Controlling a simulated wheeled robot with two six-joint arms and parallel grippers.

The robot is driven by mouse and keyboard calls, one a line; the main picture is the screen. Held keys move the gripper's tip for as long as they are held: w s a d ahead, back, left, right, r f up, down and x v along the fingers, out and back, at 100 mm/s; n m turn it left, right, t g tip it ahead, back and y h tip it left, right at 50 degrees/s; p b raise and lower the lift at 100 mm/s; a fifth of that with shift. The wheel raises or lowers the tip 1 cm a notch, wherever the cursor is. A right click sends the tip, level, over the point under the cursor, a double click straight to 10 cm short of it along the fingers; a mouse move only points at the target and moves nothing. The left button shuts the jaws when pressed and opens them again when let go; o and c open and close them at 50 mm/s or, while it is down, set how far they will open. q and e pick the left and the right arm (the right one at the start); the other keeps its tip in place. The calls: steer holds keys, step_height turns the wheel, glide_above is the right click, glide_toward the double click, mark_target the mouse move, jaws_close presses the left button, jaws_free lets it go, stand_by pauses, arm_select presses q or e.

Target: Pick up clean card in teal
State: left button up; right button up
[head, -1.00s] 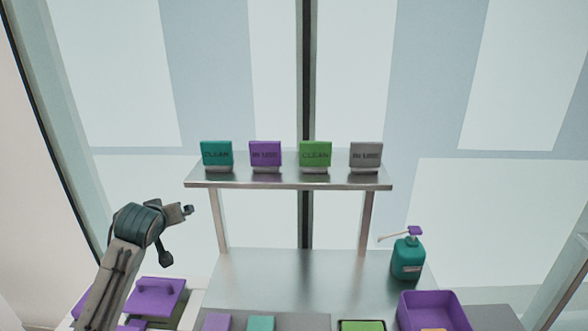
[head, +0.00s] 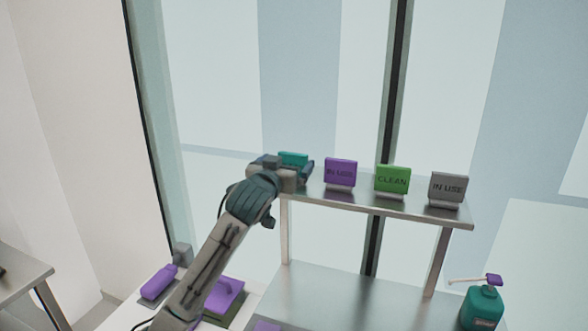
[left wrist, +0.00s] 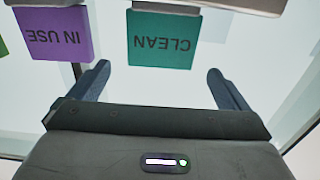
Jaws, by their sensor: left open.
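The teal CLEAN card (head: 293,158) stands at the left end of the raised metal shelf (head: 400,207), mostly hidden behind my left gripper (head: 290,168) in the head view. In the left wrist view the teal card (left wrist: 161,40) appears upside down, with its lettering readable. My left gripper's two fingers (left wrist: 160,82) are spread apart on either side of the card's width, and the card is beyond the fingertips. Nothing is between the fingers. My right gripper does not show.
A purple IN USE card (head: 340,173) stands beside the teal one and also shows in the left wrist view (left wrist: 55,34). A green CLEAN card (head: 392,180) and a grey IN USE card (head: 446,188) stand farther right. A teal pump bottle (head: 481,306) stands below, at right.

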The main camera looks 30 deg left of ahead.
mark_target(292, 158)
arm_select(q)
steer(key=p+x, duration=0.3)
steer(key=x, duration=0.1)
steer(key=shift+w+a+r, duration=0.1)
steer(key=shift+w, duration=0.2)
steer(key=shift+w+f, duration=0.2)
steer(key=shift+w, duration=0.15)
steer(key=shift+a, duration=0.1)
steer(key=shift+c, duration=0.5)
steer(key=shift+s, duration=0.1)
steer(key=c, duration=1)
